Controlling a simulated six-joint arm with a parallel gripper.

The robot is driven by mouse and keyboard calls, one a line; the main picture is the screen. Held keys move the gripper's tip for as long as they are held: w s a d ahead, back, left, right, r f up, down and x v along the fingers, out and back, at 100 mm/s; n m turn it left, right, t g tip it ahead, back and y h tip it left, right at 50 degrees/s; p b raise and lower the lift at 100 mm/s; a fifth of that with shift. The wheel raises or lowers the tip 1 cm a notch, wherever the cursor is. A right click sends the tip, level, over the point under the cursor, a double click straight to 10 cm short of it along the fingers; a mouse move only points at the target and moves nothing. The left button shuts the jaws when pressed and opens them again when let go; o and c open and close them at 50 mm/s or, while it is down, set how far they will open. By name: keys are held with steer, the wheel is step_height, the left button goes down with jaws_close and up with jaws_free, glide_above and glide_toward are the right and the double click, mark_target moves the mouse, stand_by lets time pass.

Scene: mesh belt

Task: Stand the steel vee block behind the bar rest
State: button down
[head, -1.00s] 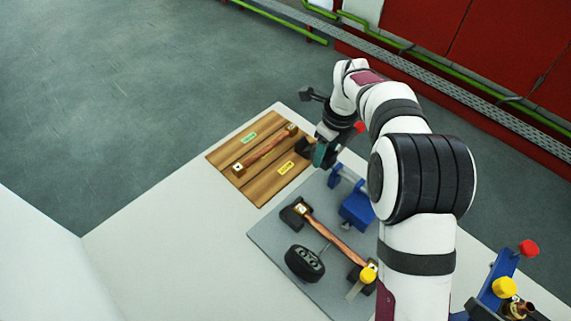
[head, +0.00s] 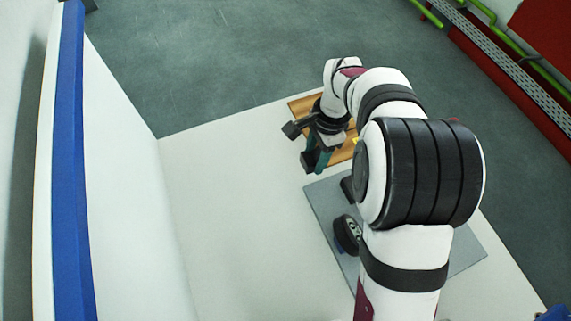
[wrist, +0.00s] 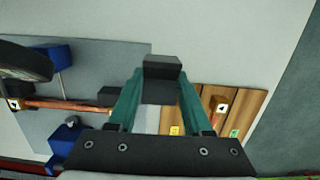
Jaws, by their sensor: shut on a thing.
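My gripper (wrist: 160,100) is shut on a dark grey block, which I take to be the steel vee block (wrist: 161,68); it sits between the teal fingertips. In the head view my gripper (head: 317,162) points down over white table, and the dark block (head: 307,161) shows at its tips. A grey plate (wrist: 120,60) lies to the left in the wrist view. On it a copper bar (wrist: 60,104) lies with its end at a dark block (wrist: 108,96), possibly the bar rest. In the head view my arm hides most of this.
A wooden board (wrist: 247,103) with another copper bar (wrist: 215,113) and small labels lies right in the wrist view. Blue fixtures (wrist: 62,57) and a round black thing (wrist: 22,62) are on the plate. The white table (head: 230,210) is clear at left.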

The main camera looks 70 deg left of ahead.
glide_above(284, 171)
steer(key=f, duration=0.4)
steer(key=shift+w+f, duration=0.1)
steer(key=shift+w, duration=0.2)
steer(key=shift+f, duration=1.95)
steer(key=shift+f, duration=0.2)
steer(key=shift+c, duration=1.6)
jaws_free()
